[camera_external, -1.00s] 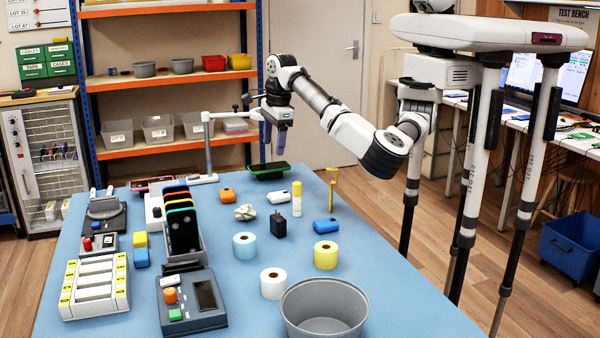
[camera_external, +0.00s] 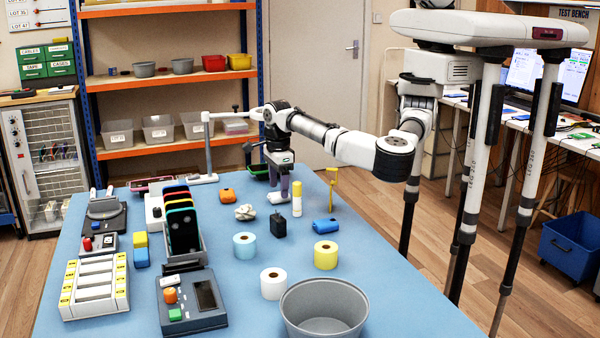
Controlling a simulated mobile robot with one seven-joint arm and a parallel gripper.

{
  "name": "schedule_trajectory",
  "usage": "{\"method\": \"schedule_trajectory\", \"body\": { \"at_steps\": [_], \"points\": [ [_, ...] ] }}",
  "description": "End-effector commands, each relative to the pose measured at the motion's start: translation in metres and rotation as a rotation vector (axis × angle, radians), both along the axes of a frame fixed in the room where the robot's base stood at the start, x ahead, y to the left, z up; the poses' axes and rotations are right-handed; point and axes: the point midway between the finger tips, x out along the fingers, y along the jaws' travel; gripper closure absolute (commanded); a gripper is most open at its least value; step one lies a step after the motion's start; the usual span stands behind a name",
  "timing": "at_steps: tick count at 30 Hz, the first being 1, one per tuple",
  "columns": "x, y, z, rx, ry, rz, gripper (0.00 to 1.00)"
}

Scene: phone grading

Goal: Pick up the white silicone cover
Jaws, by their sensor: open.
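A small white rounded piece, which looks like the white silicone cover (camera_external: 277,198), lies on the blue table toward its far side. My gripper (camera_external: 278,192) points down directly over it, fingers apart, with the fingertips low at the piece. The fingers hide part of it, and I cannot tell whether they touch it. A crumpled off-white item (camera_external: 245,212) lies just to the left on the table.
Close by stand a black charger (camera_external: 278,225), a yellow-and-white stick (camera_external: 297,197) and a blue item (camera_external: 324,226). Tape rolls (camera_external: 326,256) and a grey bowl (camera_external: 324,310) are nearer. A rack of phones (camera_external: 183,228) stands left.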

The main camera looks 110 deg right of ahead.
Motion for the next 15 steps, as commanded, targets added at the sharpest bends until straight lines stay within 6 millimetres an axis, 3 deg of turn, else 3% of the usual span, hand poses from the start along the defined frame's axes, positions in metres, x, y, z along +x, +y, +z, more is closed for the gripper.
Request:
{"method": "schedule_trajectory", "body": {
  "at_steps": [5,12,15],
  "points": [
    [0.000,0.000,-0.017,-0.001,0.000,0.001,0.35],
    [0.000,0.000,-0.020,-0.001,-0.001,0.001,0.35],
    [0.000,0.000,-0.019,-0.001,-0.001,0.001,0.48]
  ]
}}
